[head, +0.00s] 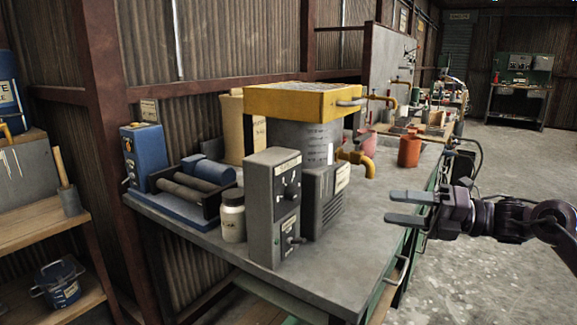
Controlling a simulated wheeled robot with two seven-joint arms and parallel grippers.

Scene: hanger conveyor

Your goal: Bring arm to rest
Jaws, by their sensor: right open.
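My right gripper (409,208) comes in from the right side of the head view. Its two grey fingers point left and stand apart, with nothing between them. It appears over the right edge of the grey workbench (365,232), to the right of the grey control box (273,208). I cannot tell its height above the bench. My left gripper is not in view.
A yellow-topped machine (303,102) with brass taps stands on the bench. A white jar (233,215), a blue box (146,156) and a red can (409,150) stand there too. Wooden shelves (40,215) are at left. The concrete floor at right is open.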

